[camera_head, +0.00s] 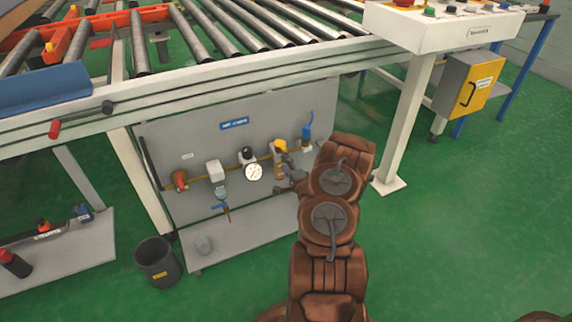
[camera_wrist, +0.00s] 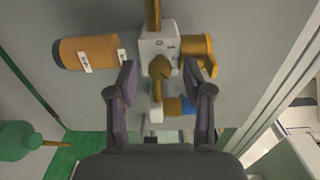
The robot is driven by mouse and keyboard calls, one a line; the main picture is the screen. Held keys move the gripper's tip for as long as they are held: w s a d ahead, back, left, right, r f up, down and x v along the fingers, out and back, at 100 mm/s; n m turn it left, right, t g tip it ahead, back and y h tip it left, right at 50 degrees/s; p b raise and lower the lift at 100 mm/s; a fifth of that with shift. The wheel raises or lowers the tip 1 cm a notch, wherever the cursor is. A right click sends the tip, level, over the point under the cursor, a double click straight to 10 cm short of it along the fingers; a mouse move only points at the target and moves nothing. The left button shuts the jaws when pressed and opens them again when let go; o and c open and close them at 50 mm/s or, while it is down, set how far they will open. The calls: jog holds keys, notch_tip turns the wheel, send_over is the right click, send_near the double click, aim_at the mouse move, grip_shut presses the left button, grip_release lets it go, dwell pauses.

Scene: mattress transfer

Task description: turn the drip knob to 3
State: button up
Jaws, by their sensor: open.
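The oil unit (camera_head: 280,158) is on the grey panel under the roller conveyor, with a yellow top and an amber bowl. In the wrist view a pale block (camera_wrist: 152,42) has an amber bowl (camera_wrist: 88,53) with small white labels on its left. No scale or number is readable. In the head view my gripper (camera_head: 291,181) is beside the unit, partly hidden by my arm.
A round gauge (camera_head: 253,172), a red valve (camera_head: 180,180) and a blue-handled tap (camera_head: 221,209) are along the same panel. A blue fitting (camera_head: 306,134) is right of the unit. A dark bin (camera_head: 156,263) stands on the floor. Green floor is clear at right.

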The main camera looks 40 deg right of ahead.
jog(key=v, duration=1.1)
jog(key=shift+s+a, duration=0.15)
jog(key=shift+s, duration=0.15)
dwell(0.4)
